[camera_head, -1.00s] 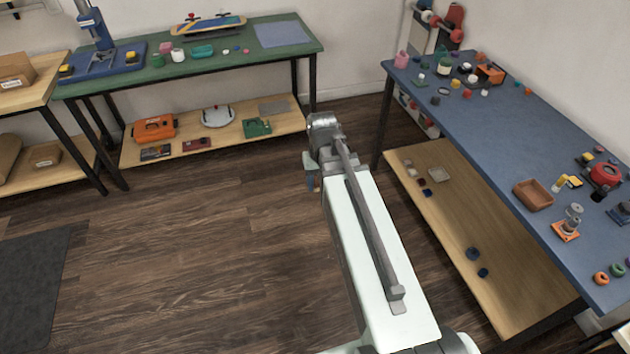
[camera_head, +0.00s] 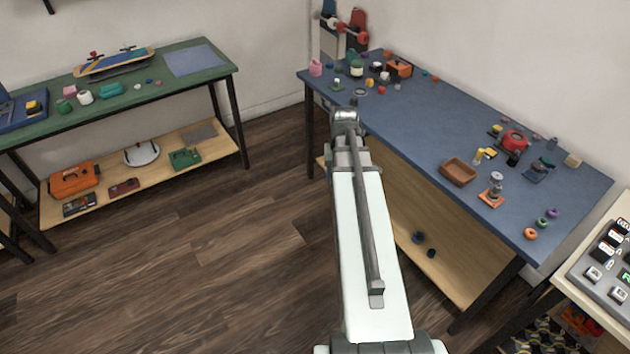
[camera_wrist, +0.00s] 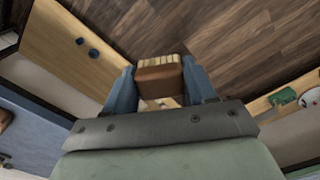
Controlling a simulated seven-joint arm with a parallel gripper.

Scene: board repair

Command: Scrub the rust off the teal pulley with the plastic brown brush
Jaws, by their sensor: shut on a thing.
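My gripper (camera_wrist: 158,88) shows in the wrist view, with its blue fingers shut on a brown brush (camera_wrist: 160,79). The brush has a brown body and a row of pale cream bristles pointing away from my wrist. It is held in the air above the wooden floor. In the head view my arm hides the gripper and the brush. I cannot make out the teal pulley for sure. A grey round part on an orange base (camera_head: 492,196) stands on the blue bench, but its colour does not show as teal.
The blue bench (camera_head: 430,125) is to the right, with a brown tray (camera_head: 458,172), a red round device (camera_head: 514,141) and several small rings on it. Its middle is fairly clear. A green bench (camera_head: 140,90) stands at the left. Open floor (camera_head: 200,270) lies between.

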